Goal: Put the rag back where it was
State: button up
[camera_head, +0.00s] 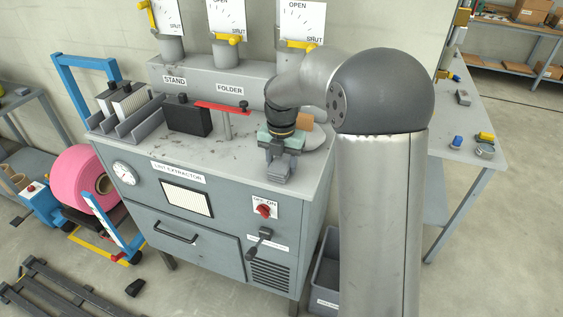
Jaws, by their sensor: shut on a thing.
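My gripper (281,158) points down over the front right part of the cabinet's grey top (240,150). It is shut on a small grey thing (278,174), low between the fingers near the front edge. I cannot tell for sure whether this is the rag, because the fingers and wrist hide most of it. A brown-orange piece (305,121) shows just behind and right of my gripper. It is partly hidden, and I cannot tell whether it is cloth or a block. A round grey plate (317,137) lies beside my gripper on the right, partly behind my arm.
A red-handled folder post (224,108), a black box (188,117) and a slotted stand (127,108) occupy the top's left and middle. Levers with OPEN/SHUT signs (228,18) stand behind. A red switch (264,210) and a crank (258,243) stick out in front.

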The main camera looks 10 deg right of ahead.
aim_at(281, 162)
jog(key=shift+f, duration=0.1)
jog(key=shift+f, duration=0.15)
jog(key=o, duration=0.9)
notch_tip(281, 162, up, 12)
jog(key=s+f+m, duration=0.3)
jog(key=s+m, duration=0.6)
jog(key=s+f+m, duration=0.4)
jog(key=s+m, duration=0.6)
jog(key=s+f+m, duration=0.3)
jog(key=s+m, duration=0.6)
jog(key=m, duration=0.1)
jog(key=shift+s+a+f+t+b, duration=0.1)
jog(key=shift+s+f+t+b, duration=0.2)
jog(key=shift+s+f, duration=0.05)
